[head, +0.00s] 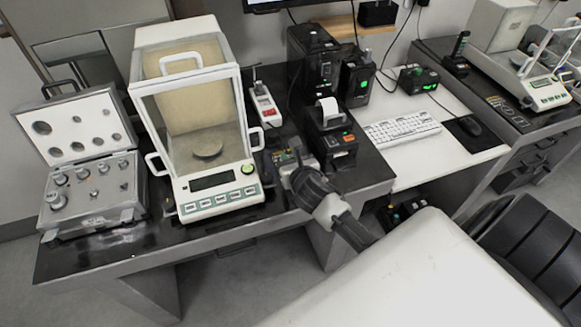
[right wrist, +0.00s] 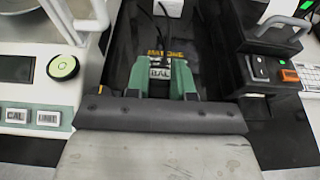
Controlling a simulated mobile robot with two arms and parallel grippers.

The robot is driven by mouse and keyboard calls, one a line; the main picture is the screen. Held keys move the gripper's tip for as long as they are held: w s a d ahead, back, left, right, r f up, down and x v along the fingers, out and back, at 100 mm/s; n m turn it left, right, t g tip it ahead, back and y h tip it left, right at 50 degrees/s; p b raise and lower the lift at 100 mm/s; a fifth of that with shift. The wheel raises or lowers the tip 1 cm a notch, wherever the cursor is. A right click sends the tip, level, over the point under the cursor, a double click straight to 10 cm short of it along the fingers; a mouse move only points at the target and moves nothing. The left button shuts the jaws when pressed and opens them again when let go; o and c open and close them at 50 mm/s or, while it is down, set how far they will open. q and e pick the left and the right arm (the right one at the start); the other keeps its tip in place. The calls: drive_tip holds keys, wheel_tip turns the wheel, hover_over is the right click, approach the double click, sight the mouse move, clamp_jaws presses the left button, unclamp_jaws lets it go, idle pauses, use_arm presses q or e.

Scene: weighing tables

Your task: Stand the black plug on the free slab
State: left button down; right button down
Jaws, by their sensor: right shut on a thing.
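My right gripper (head: 286,163) is low over the dark table, between the balance and the label printer. In the right wrist view its green-padded fingers (right wrist: 160,78) are shut on a small dark thing with a white "BAL" label (right wrist: 160,72). I take this to be the black plug; the fingers hide much of it. Yellow lettering (right wrist: 164,53) shows on the dark surface just beyond it. I cannot make out a free slab for certain, or whether the plug touches the surface. My left gripper is not in view.
The glass-doored balance (head: 215,185) stands left of the gripper, the label printer (head: 333,145) right. A white power strip (head: 265,105) lies behind. An open weight case (head: 92,190) is at far left; a keyboard (head: 400,128) lies on the white desk right.

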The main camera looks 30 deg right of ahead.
drive_tip(key=shift+f, duration=1.9)
drive_tip(key=c, duration=1)
unclamp_jaws()
drive_tip(key=shift+f, duration=0.15)
drive_tip(key=shift+s+r, duration=0.1)
drive_tip(key=shift+r, duration=0.15)
drive_tip(key=v, duration=1.2)
drive_tip(key=shift+a+f+b, duration=0.1)
drive_tip(key=shift+b, duration=0.2)
